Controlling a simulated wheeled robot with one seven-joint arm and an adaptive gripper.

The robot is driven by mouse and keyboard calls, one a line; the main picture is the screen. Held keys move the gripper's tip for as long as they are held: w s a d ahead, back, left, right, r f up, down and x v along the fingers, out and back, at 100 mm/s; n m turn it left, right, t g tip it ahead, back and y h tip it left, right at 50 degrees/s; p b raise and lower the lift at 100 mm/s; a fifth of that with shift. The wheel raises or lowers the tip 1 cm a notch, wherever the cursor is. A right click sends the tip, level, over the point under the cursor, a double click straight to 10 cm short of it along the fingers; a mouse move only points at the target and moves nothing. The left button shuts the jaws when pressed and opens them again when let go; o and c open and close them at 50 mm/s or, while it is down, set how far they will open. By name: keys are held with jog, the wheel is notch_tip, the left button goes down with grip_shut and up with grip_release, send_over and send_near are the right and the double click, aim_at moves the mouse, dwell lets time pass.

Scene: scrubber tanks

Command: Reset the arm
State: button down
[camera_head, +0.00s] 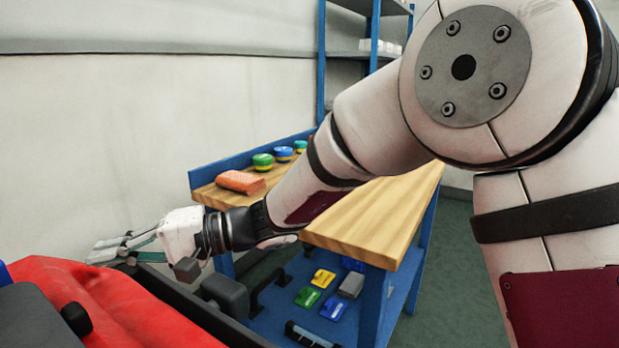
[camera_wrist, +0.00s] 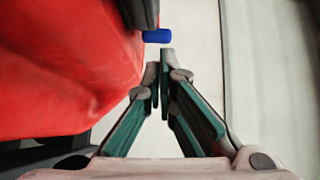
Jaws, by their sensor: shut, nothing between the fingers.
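My gripper (camera_head: 103,249) is at the end of my arm, which reaches across the head view to the lower left. The gripper is beside a red machine body (camera_head: 95,295) and close to the wall. In the wrist view, the fingers of my gripper (camera_wrist: 163,75) come together at their tips with nothing between them. The red body (camera_wrist: 70,70) fills the left of that view, with a small blue part (camera_wrist: 157,36) just beyond the fingertips. I cannot tell whether the gripper touches the red body.
A workbench (camera_head: 375,215) with a blue frame stands behind my arm. A blue rack (camera_head: 321,70) stands behind. Floor at right is clear.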

jog(key=s+d+f+m+t+h, duration=0.2)
jog(key=s+d+h, duration=0.4)
jog(key=d, duration=1.1)
jog(key=s+d+f+m+t+h, duration=0.15)
jog(key=s+d+h, duration=0.5)
jog(key=d, duration=1.05)
jog(key=s+d+f+m+t+h, duration=0.1)
jog(key=s+d+t+h, duration=0.25)
jog(key=s+d, duration=0.95)
jog(key=w+d+r+t+p, duration=0.1)
jog(key=w+d+r+p, duration=0.1)
jog(key=r+p, duration=1.2)
jog(key=w+d+r+t+p, duration=0.2)
jog(key=r+p, duration=1.3)
jog(key=r, duration=0.1)
jog(key=shift+w, duration=0.25)
